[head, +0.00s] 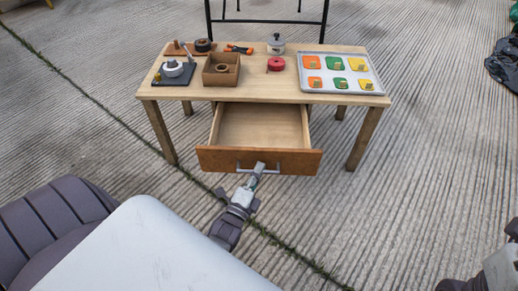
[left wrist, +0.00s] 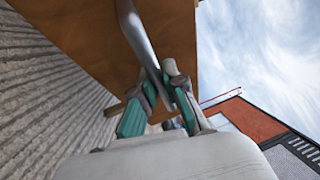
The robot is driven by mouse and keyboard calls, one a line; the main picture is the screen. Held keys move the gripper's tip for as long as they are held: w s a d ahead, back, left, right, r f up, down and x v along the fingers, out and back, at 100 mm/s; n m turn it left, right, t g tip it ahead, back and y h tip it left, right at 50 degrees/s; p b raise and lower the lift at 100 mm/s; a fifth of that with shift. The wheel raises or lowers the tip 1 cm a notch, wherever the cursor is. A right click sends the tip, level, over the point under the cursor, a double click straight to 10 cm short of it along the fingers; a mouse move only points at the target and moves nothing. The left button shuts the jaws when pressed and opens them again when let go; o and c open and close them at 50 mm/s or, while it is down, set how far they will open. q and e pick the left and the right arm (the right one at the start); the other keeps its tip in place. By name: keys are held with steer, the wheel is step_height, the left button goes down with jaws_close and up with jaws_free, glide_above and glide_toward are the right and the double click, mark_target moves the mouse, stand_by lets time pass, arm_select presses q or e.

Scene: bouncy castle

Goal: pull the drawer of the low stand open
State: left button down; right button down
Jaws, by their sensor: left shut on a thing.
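The low stand (head: 270,91) is a light wooden table with straight legs. Its drawer (head: 262,124) is pulled well out toward me, and its pale inside looks empty. The drawer's brown front (head: 215,159) carries a metal bar handle (head: 275,171).
On the stand are a tray (head: 342,90) with coloured cards, a brown box (head: 207,75), a red round item (head: 276,64), a small pot (head: 276,44) and a dark-based device (head: 173,73). A black metal frame (head: 268,21) stands behind.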

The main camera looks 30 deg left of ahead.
arm_select(q)
steer(key=shift+s+d, duration=0.35)
steer(key=shift+s, duration=0.25)
steer(key=c, duration=1.2)
jaws_free()
steer(key=v, duration=0.7)
steer(key=shift+s, duration=0.25)
